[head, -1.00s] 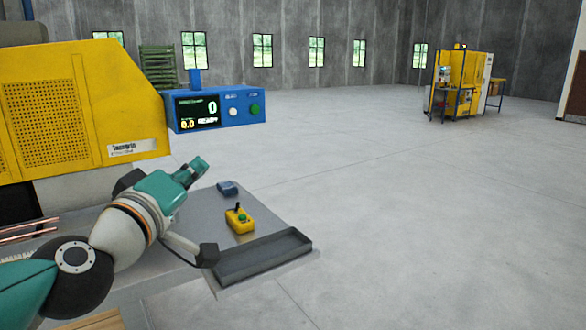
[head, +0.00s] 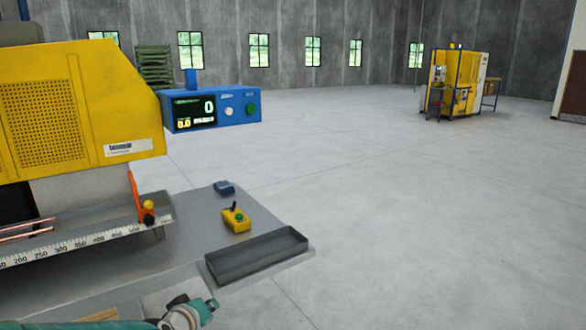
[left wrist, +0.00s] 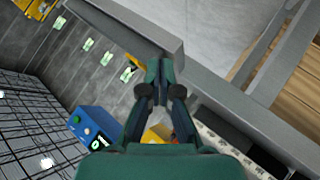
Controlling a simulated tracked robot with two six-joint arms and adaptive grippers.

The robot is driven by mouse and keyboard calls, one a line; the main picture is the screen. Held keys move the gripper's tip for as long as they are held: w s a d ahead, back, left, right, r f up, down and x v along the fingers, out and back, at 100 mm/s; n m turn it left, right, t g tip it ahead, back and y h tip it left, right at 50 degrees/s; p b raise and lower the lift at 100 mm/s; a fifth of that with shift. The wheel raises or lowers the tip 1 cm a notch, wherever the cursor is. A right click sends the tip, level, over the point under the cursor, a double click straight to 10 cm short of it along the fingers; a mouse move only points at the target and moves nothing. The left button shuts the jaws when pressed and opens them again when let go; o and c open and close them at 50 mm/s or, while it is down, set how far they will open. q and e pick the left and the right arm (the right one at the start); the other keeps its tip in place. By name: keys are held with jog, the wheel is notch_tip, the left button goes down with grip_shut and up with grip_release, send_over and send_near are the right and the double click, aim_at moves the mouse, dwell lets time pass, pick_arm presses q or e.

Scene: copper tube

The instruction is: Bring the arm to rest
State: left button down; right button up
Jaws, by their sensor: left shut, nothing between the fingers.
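My left arm comes in low at the bottom left of the head view. Its teal and white end, with the left gripper (head: 208,304), shows at the bottom edge, below the grey tray. The left wrist view shows the two dark teal fingers of this gripper (left wrist: 160,70) brought together with nothing between them. My right gripper is in neither view.
A yellow machine (head: 85,105) with a blue display box (head: 240,108) stands left. A ruler rail (head: 95,240) with an orange stop (head: 137,200), a yellow control box (head: 236,220) and a grey tray (head: 257,257) are in front. Open floor lies right.

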pick_arm(q)
jog(key=s+f+m+g, duration=0.1)
jog(key=s+f+g, duration=0.1)
jog(key=s+f, duration=0.5)
jog(key=s+d+f+g, duration=0.1)
jog(key=s+f+g, duration=0.15)
jog(key=f, duration=0.75)
jog(key=s+f+m+g, duration=0.1)
jog(key=s+f+g, duration=0.1)
jog(key=s+f, duration=0.5)
jog(key=s+d+f+m+g+h, duration=0.1)
jog(key=s+d+f+g, duration=0.1)
jog(key=s+f, duration=0.2)
jog(key=s+d+f+m+g+h, duration=0.1)
jog(key=s+f, duration=0.4)
jog(key=s, duration=0.5)
jog(key=shift+s+d+m+g, duration=0.25)
jog(key=shift+d+m+g, duration=0.35)
jog(key=shift+d, duration=0.4)
